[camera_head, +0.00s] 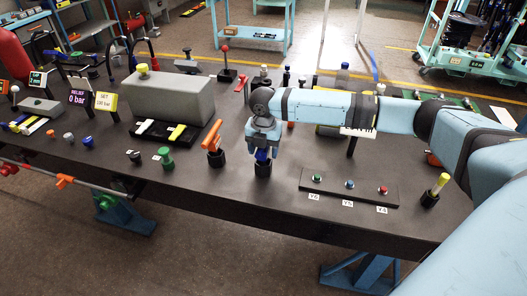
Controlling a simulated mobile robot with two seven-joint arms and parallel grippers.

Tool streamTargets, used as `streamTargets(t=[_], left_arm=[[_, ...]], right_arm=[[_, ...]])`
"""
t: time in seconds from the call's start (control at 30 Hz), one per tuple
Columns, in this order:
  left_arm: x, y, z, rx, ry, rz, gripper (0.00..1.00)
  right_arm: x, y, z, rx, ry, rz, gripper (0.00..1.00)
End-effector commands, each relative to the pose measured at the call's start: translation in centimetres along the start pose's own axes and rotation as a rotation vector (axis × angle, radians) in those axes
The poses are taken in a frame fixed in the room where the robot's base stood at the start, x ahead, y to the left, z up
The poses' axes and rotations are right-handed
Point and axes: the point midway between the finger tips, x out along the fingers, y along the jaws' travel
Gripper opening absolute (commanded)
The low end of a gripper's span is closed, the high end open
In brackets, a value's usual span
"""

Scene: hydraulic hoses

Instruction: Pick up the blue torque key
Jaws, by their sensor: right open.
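The blue torque key (262,156) stands upright in a small black holder (262,170) near the front edge of the dark table. My right gripper (263,146) points down directly over it, with its open fingers at the key's upper part. The fingers and wrist hide the top of the key. I cannot tell whether the fingers touch it. My left gripper is not in view.
An orange key (213,138) in a black holder stands close left of my right gripper. A button strip (349,188) lies to the right, with a yellow-topped key (436,189) beyond it. A grey box (172,98) stands behind left.

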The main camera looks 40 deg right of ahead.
Motion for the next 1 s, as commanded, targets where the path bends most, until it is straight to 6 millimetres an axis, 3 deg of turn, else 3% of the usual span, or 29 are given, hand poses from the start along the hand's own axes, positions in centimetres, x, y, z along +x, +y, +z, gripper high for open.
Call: streamTargets(t=[0.07, 0.33, 0.67, 0.87, 1.0], left_arm=[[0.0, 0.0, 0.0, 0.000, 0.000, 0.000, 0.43], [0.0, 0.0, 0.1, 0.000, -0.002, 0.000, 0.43], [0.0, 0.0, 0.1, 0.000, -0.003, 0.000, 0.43], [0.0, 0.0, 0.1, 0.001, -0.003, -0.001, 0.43], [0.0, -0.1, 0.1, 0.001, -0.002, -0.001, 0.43]], right_arm=[[0.0, 0.0, 0.0, 0.000, 0.000, 0.000, 0.62], [0.0, 0.0, 0.0, 0.000, 0.000, 0.000, 0.00], [-0.8, 0.1, 0.1, 0.000, -0.001, 0.003, 0.00], [-4.5, 0.1, 0.1, 0.000, -0.003, 0.005, 0.00], [-8.6, 0.1, 0.1, -0.001, -0.003, 0.006, 0.00]])
